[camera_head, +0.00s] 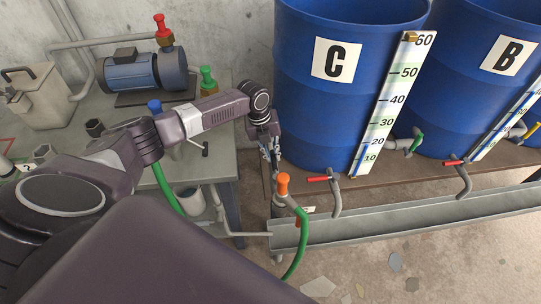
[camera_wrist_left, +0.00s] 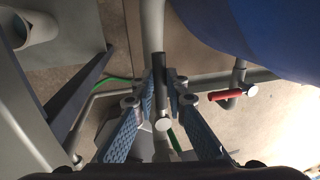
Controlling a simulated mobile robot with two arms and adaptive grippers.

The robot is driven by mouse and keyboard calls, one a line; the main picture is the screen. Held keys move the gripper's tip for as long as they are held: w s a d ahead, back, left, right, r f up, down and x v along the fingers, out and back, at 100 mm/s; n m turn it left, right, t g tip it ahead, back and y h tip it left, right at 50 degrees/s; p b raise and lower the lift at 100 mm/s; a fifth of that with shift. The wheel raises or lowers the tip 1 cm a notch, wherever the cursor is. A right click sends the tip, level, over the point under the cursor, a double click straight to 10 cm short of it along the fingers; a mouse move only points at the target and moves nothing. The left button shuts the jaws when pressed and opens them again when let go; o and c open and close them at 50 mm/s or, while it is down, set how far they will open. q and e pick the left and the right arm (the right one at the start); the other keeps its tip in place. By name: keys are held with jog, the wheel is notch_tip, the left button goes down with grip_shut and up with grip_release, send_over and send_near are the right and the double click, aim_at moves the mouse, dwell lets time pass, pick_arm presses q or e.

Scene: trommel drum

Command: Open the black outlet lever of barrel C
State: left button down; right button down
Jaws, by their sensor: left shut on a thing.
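Barrel C (camera_head: 305,115) is a tall blue drum with a white C label and a level scale. It also shows in the left wrist view (camera_wrist_left: 275,35) at upper right. The black outlet lever (camera_wrist_left: 156,72) is a dark bar with a pale round end, running lengthwise between my left fingers. My left gripper (camera_head: 270,152) is low beside the left side of barrel C. In the wrist view my left gripper (camera_wrist_left: 160,88) is shut on the lever, with fingers on both sides. The lever is hidden in the head view. My right gripper is not in view.
A red-handled tap (camera_head: 318,179) stands in front of barrel C; its red handle shows near my fingers (camera_wrist_left: 226,95). An orange-topped fitting (camera_head: 283,183) with a green hose is below my gripper. A metal trough (camera_head: 400,220) runs in front. Barrel B (camera_head: 470,95) stands right.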

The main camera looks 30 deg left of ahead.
pick_arm(q)
jog(key=shift+d, duration=0.15)
jog(key=c, duration=1.9)
grip_release()
jog(key=shift+c, duration=0.2)
notch_tip(320, 180, up, 12)
jog(key=s+a, duration=0.1)
jog(key=a, duration=0.1)
jog(key=shift+s, duration=0.15)
jog(key=shift+f, duration=0.15)
